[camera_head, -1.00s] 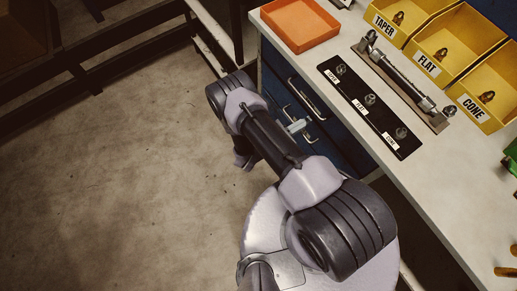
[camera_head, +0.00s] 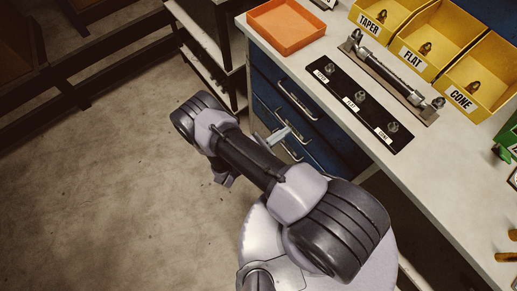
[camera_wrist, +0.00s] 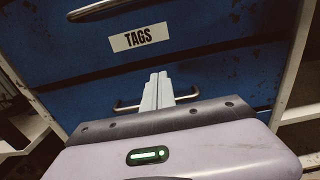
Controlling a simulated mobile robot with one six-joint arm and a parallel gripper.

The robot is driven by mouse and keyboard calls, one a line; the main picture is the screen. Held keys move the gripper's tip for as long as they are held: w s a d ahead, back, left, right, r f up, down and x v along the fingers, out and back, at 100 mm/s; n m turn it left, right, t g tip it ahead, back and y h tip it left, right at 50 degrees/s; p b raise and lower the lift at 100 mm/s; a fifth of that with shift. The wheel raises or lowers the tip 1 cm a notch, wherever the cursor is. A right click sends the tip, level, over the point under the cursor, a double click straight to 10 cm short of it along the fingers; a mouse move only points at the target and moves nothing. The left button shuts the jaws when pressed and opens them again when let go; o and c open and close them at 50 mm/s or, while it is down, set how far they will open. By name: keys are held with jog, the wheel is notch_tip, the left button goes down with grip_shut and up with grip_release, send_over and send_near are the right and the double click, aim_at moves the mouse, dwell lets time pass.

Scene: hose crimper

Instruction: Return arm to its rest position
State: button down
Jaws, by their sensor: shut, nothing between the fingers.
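My arm extends over the floor in front of the bench in the head view. My gripper (camera_head: 279,135) points at the blue drawer fronts (camera_head: 296,118), and its body is partly hidden behind my forearm. In the wrist view my gripper (camera_wrist: 158,78) is shut and empty, its pale fingers together. The fingers overlap a drawer handle (camera_wrist: 127,107) in the picture; I cannot tell whether they touch it.
The workbench (camera_head: 440,190) carries an orange tray (camera_head: 287,45), a black strip with several fittings (camera_head: 345,112), a metal bar fixture (camera_head: 395,75) and yellow bins labelled TAPER, FLAT and CONE (camera_head: 440,40). A dark shelf frame (camera_head: 215,70) stands left of the drawers. Open floor (camera_head: 90,190) lies at left.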

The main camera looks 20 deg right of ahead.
jog(key=v, duration=0.8)
notch_tip(320, 180, up, 22)
jog(key=m+g+y, duration=0.7)
jog(key=m+g, duration=0.2)
jog(key=m, duration=0.4)
jog(key=s+a+r+m+t+y, duration=0.2)
jog(key=s+r+m+t+y, duration=0.2)
jog(key=r, duration=0.7)
jog(key=s+a+r+m+t+y, duration=0.2)
jog(key=s+r+m+t+y, duration=0.3)
jog(key=r+m+y, duration=0.3)
notch_tip(320, 180, up, 3)
jog(key=shift+s+a+f+m+p, duration=0.15)
jog(key=shift+s+m+p, duration=0.3)
jog(key=shift+m, duration=0.25)
